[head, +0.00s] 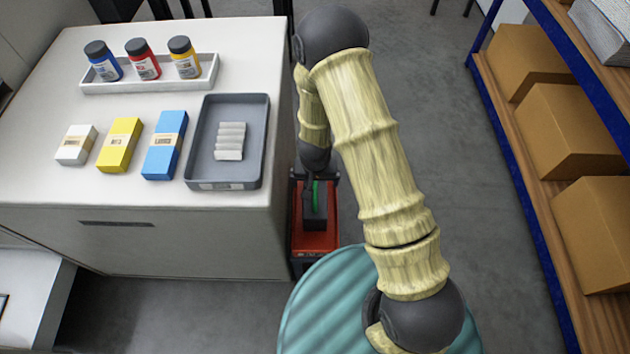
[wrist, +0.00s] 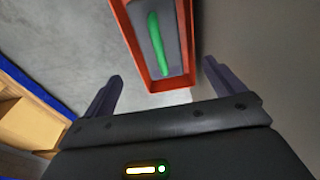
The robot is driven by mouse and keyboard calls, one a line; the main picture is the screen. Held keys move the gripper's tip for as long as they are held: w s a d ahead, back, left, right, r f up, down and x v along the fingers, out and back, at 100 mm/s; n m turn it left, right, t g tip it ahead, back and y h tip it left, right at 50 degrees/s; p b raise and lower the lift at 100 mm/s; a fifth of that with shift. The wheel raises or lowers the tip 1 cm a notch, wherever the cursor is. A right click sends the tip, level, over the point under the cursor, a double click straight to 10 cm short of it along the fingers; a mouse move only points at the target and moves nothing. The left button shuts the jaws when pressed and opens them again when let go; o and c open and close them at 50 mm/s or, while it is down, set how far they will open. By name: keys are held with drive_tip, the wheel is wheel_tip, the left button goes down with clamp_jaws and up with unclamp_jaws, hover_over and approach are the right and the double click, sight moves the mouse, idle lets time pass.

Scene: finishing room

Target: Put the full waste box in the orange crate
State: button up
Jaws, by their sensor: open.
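The orange-red crate (head: 318,244) stands low beside the right side of the white cabinet. It also shows at the top of the wrist view, where its rim (wrist: 133,50) runs out of frame. A grey box (head: 316,217) with a bright green strip on top lies inside the crate; it shows in the wrist view too (wrist: 174,22). I cannot tell its contents. My gripper (wrist: 162,70) is open, with nothing between its fingers. It is over the crate's near end, apart from the box as far as I can see. In the head view my arm partly hides it.
The white cabinet (head: 130,235) bears a white tray (head: 150,84) of bottles, several small boxes and a grey tray (head: 195,160) with a pale ribbed stack. A blue-framed shelf (head: 520,170) with cardboard boxes (head: 565,130) stands at right. The floor between is clear.

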idle(0.4)
drive_tip(key=s+d+r, duration=0.3)
drive_tip(key=d+r, duration=0.1)
drive_tip(key=r, duration=0.5)
drive_tip(key=s+d+r, duration=0.4)
drive_tip(key=d+r, duration=0.1)
drive_tip(key=r, duration=0.3)
drive_tip(key=s+d+r+t, duration=0.1)
drive_tip(key=s+d+r, duration=0.3)
drive_tip(key=r, duration=0.5)
drive_tip(key=shift+d+r, duration=0.3)
drive_tip(key=shift+r, duration=0.05)
